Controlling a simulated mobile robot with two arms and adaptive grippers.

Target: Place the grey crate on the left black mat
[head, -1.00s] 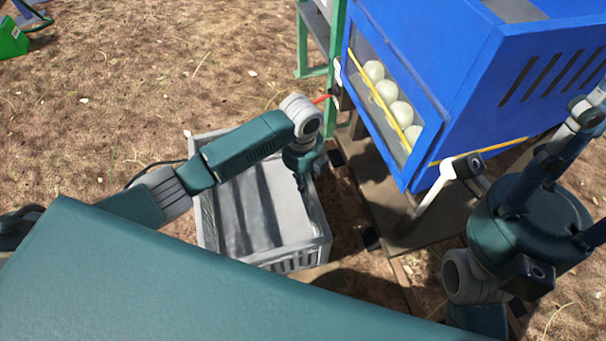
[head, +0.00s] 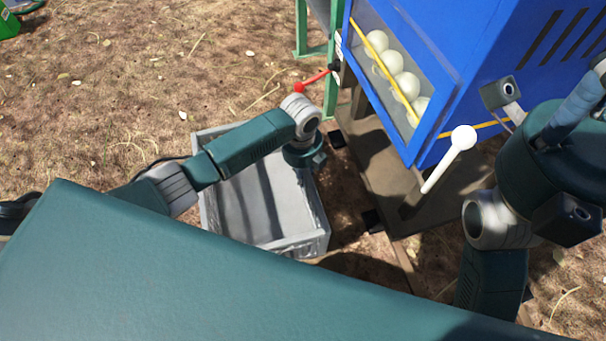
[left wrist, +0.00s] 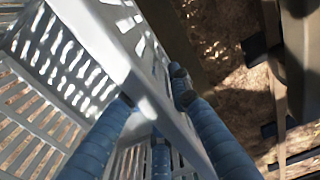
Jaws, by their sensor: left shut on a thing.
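The grey crate (head: 207,210) is an open slatted box in the middle of the head view. It looks empty inside, and my left arm crosses above its far part. My left gripper (head: 318,165) is at its right wall, partly hidden by my wrist. In the left wrist view my blue fingers (left wrist: 155,92) sit on either side of the crate's wall (left wrist: 108,55), shut on it. Whether the crate touches the ground is unclear. My right gripper (head: 580,105) is partly in view at the right edge; its jaw state is unclear. I cannot make out a black mat.
A blue machine (head: 475,70) with a window showing several pale onions (head: 402,85) stands at the right on a brown platform (head: 365,165). A red-tipped lever (head: 313,82) and a white-knobbed lever (head: 450,158) stick out. Bare ground lies open left and behind the crate.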

